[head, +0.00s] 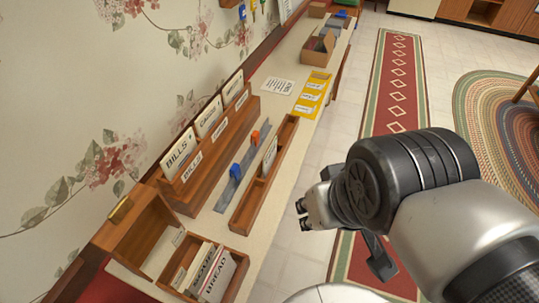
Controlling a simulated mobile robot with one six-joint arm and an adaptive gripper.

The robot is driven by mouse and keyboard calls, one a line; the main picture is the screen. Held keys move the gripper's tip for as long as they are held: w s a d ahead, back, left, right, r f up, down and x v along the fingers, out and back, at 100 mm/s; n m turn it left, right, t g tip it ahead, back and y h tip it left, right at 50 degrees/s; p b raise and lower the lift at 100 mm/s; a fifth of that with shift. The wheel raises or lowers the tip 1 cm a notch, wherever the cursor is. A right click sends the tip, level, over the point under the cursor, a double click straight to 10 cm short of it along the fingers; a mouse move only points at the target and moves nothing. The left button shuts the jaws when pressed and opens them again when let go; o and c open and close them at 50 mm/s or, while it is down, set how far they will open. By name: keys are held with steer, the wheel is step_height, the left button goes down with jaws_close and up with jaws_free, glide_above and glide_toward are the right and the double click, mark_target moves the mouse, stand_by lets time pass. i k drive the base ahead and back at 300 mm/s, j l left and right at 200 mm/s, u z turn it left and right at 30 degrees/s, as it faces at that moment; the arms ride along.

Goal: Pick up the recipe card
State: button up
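Several white cards stand upright in a small wooden box (238,258) at the near end of the shelf. The front card, marked BREAD (219,278), and one behind it that seems to read SOUP (203,262) show. Another white card (269,155) leans in a long narrow wooden tray (247,207); its writing is too small to read. I cannot tell for sure which is the recipe card. My gripper (305,214) is over the floor, right of the shelf and apart from all cards. My wrist partly hides it, so its opening is unclear.
A wooden sorter (190,193) holds cards marked BILLS and others against the wall. A metal rail with blue and orange sliders (235,171) lies beside it. A yellow sheet (313,92), a paper note (279,86) and a grey-filled box (317,52) are farther back.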

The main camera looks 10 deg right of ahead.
mark_target(271, 154)
steer(key=k+l+u, duration=0.2)
steer(key=l, duration=0.25)
steer(key=l+u, duration=0.25)
steer(key=l, duration=0.2)
steer(key=k+l+u, duration=0.2)
steer(key=l, duration=0.15)
steer(key=k+l+u, duration=0.25)
steer(key=l, duration=0.15)
steer(key=i+j+u, duration=0.15)
steer(key=u, duration=0.35)
steer(key=i+u, duration=0.2)
steer(key=u, duration=0.3)
steer(key=z, duration=1.15)
steer(key=i+z, duration=0.4)
steer(key=i+j+z, duration=0.2)
steer(key=z, duration=0.15)
steer(key=i+j+z, duration=0.4)
steer(key=l, duration=0.1)
